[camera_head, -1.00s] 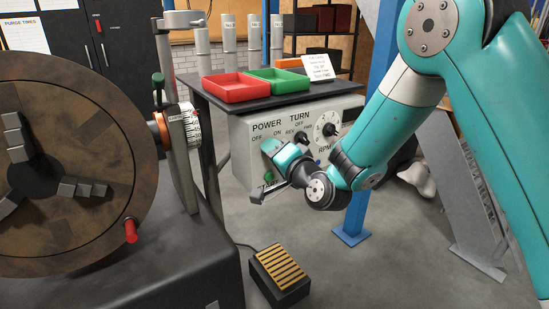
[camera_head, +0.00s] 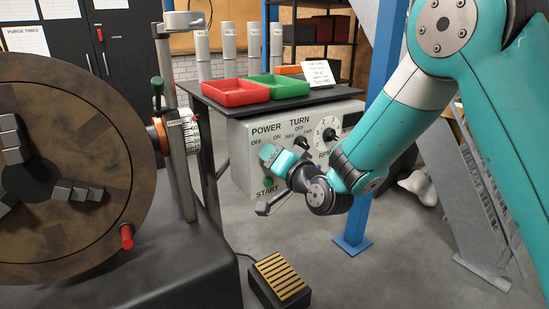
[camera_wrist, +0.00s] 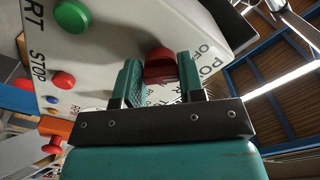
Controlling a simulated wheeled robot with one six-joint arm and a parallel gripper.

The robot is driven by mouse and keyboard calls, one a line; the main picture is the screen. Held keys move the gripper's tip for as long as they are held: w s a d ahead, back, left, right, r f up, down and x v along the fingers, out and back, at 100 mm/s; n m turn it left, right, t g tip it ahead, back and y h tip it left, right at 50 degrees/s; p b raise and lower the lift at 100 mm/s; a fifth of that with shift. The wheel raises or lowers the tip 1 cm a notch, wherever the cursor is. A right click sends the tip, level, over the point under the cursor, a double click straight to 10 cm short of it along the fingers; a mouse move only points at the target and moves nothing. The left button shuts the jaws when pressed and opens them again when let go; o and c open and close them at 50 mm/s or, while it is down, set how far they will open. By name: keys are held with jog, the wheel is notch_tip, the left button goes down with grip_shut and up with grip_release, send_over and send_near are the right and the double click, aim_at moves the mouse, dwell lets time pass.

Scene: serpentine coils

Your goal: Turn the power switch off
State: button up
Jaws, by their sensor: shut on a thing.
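The white control panel (camera_head: 238,150) carries the labels POWER, OFF and ON at its upper left. My gripper (camera_head: 267,153) is at the panel just below the POWER label and hides the switch in the head view. In the wrist view my gripper (camera_wrist: 160,62) has its two green fingers on either side of a red power switch knob (camera_wrist: 159,66) and is shut on it. The POWER and OFF lettering lies just right of the knob there. The exact setting the knob points to cannot be told.
A green start button (camera_wrist: 73,16) and a red stop button (camera_wrist: 63,80) are left of the gripper in the wrist view. A speed dial (camera_head: 327,130) is to its right. Red (camera_head: 235,93) and green (camera_head: 277,87) trays sit above. A large chuck (camera_head: 70,165) stands at left.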

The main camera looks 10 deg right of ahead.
jog(key=o, duration=0.9)
jog(key=shift+f, duration=0.1)
jog(key=shift+b+v, duration=8.7)
jog(key=shift+v, duration=0.05)
